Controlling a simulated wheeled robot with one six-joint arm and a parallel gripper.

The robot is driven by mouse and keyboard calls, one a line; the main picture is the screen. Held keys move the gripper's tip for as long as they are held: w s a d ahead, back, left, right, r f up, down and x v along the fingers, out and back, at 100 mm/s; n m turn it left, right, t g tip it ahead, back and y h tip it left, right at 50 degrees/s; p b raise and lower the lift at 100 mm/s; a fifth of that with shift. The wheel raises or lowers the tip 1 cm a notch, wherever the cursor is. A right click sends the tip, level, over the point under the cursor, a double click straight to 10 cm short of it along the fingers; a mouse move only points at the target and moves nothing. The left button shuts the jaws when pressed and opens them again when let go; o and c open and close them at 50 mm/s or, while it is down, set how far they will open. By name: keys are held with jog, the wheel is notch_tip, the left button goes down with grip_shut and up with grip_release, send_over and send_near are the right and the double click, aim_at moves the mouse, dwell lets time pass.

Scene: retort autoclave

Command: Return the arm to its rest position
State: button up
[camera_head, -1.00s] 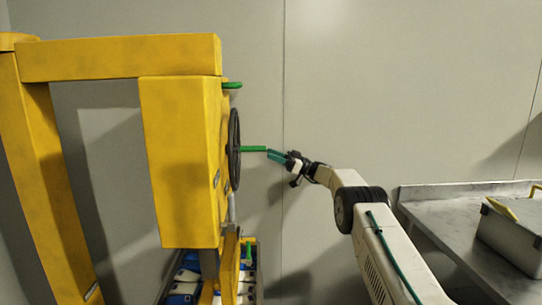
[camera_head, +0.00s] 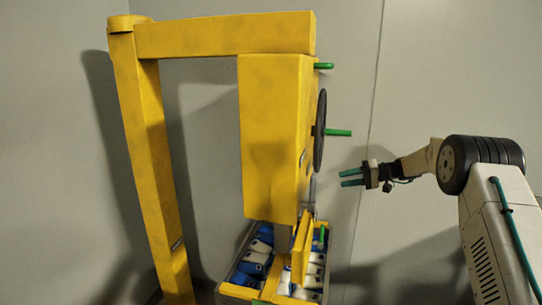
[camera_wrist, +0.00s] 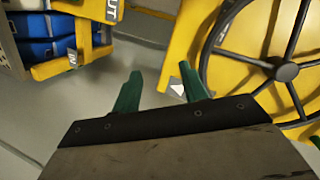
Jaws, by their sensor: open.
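My gripper (camera_head: 351,177) is open, with its green fingers apart and nothing between them. In the head view it hangs in the air to the right of the yellow machine (camera_head: 272,140). It is below and right of the black handwheel (camera_head: 320,130) and its green handle (camera_head: 338,132), and clear of both. In the wrist view the green fingers (camera_wrist: 157,94) show apart, with the handwheel (camera_wrist: 286,72) at the right.
A crate (camera_head: 237,291) with several white and blue packs stands under the machine. A yellow post and beam (camera_head: 225,38) frame it at the left. Another green handle (camera_head: 324,66) sticks out near the top. Open air lies between my gripper and the wall.

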jog(key=s+r+m+h, duration=0.1)
jog(key=s+r+h, duration=0.2)
jog(key=s, duration=1.7)
jog(key=s+r+m+g+h, duration=0.1)
jog(key=s+r+h, duration=0.2)
jog(key=s, duration=1.7)
jog(key=s+a+r+m+h, duration=0.1)
jog(key=s+r+h, duration=0.2)
jog(key=s+h, duration=0.5)
jog(key=s, duration=1.2)
jog(key=shift+r+h, duration=0.3)
jog(key=shift+r, duration=0.05)
jog(key=shift+a, duration=0.1)
jog(key=shift+c, duration=0.7)
jog(key=shift+a, duration=0.1)
